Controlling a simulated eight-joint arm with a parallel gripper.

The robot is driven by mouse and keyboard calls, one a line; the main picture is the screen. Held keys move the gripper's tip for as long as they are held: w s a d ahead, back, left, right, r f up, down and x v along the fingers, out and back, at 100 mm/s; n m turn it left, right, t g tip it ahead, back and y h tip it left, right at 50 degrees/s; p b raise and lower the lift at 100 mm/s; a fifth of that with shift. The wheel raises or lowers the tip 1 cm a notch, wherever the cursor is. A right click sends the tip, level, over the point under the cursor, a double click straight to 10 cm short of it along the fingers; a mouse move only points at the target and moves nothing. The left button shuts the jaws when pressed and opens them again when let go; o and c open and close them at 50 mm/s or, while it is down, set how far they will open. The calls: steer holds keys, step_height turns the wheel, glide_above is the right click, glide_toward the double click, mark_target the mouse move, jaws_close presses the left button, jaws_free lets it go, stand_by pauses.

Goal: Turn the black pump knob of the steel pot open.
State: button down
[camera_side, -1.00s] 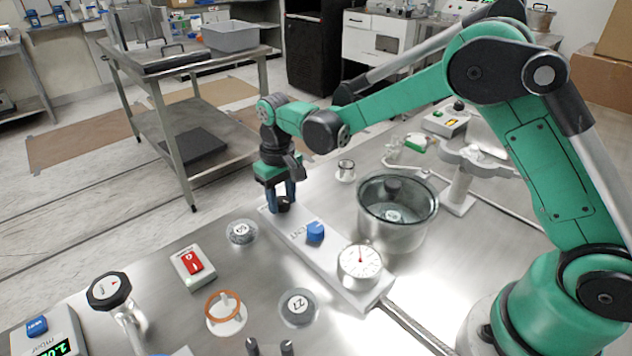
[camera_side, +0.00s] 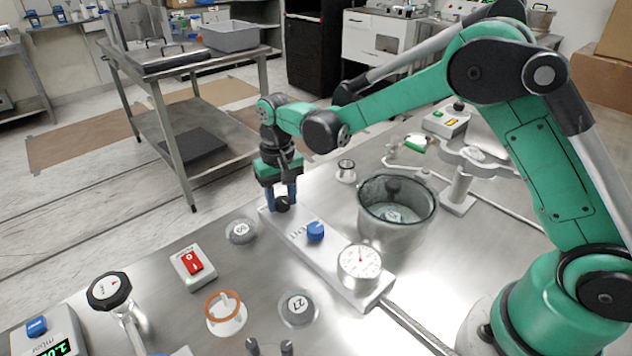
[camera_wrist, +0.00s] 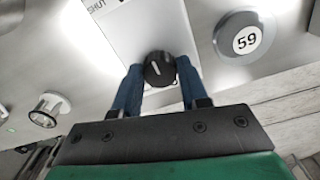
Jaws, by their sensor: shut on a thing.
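The black pump knob (camera_side: 282,204) sits on the far end of a pale valve bar. In the wrist view the knob (camera_wrist: 158,68) shows a white pointer line, slanted up and left. My gripper (camera_side: 281,196) points down with its blue fingers on either side of the knob, and the wrist view shows the fingers (camera_wrist: 159,78) closed on it. The steel pot (camera_side: 398,234) stands to the right of the bar, with a clear top and a dark thing inside. In the wrist view "SHUT" is printed on the bar near the knob.
The bar also carries a blue vent knob (camera_side: 315,232) and a round dial gauge (camera_side: 359,262). Round weights, one marked 59 (camera_wrist: 246,40), and a red switch box (camera_side: 193,267) lie to the left. A small glass-topped fitting (camera_side: 346,170) stands behind.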

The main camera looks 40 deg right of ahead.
mark_target(283, 200)
steer(key=shift+c, duration=2.3)
jaws_free()
steer(key=shift+r, duration=2.8)
steer(key=shift+r, duration=0.15)
steer(key=s+d+r+n+t, duration=0.1)
steer(key=s+d+r+t, duration=0.1)
steer(key=s, duration=0.5)
steer(key=s+d+r+n+t, duration=0.1)
steer(key=s+d+r+t, duration=0.2)
steer(key=s+t, duration=0.2)
steer(key=s, duration=0.2)
steer(key=shift+s+d, duration=0.25)
steer(key=shift+s, duration=0.15)
